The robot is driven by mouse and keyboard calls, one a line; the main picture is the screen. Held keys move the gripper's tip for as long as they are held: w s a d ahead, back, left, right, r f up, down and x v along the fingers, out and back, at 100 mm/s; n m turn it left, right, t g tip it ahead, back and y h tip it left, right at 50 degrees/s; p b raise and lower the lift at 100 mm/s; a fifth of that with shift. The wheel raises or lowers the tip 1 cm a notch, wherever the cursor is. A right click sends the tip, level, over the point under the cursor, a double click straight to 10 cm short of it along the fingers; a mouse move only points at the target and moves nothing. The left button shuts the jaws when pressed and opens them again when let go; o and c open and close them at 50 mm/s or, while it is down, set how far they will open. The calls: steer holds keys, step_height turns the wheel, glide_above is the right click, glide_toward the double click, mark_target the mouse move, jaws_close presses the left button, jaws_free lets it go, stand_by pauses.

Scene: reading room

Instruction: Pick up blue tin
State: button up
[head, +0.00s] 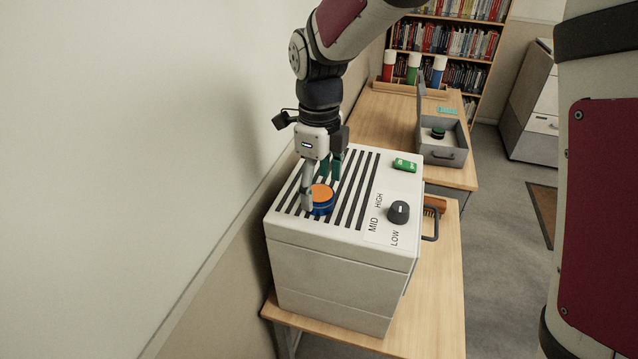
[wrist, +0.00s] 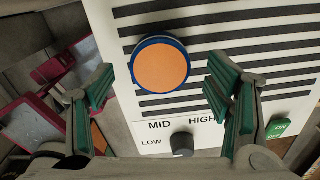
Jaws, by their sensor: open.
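The blue tin (head: 322,205) is a short round tin with an orange top. It stands on the slotted top of a white machine (head: 340,262), near its left side. My gripper (head: 321,180) is pointing down at the tin, with its fingers open. In the wrist view the tin (wrist: 160,65) shows between and a little beyond the green-padded fingers of my gripper (wrist: 165,100). A gap shows on both sides of the tin there, and neither finger visibly touches it. In the head view one finger partly covers the tin's left edge.
The machine has a dark knob (head: 398,212) marked LOW, MID and HIGH, and a green switch (head: 405,165). A wall stands close on the left. Behind, a wooden table (head: 385,125) holds a grey open box (head: 445,157) and red, green and blue cylinders with white tops.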

steer(key=shift+f, duration=1.35)
steer(key=c, duration=1.4)
steer(key=shift+r, duration=0.15)
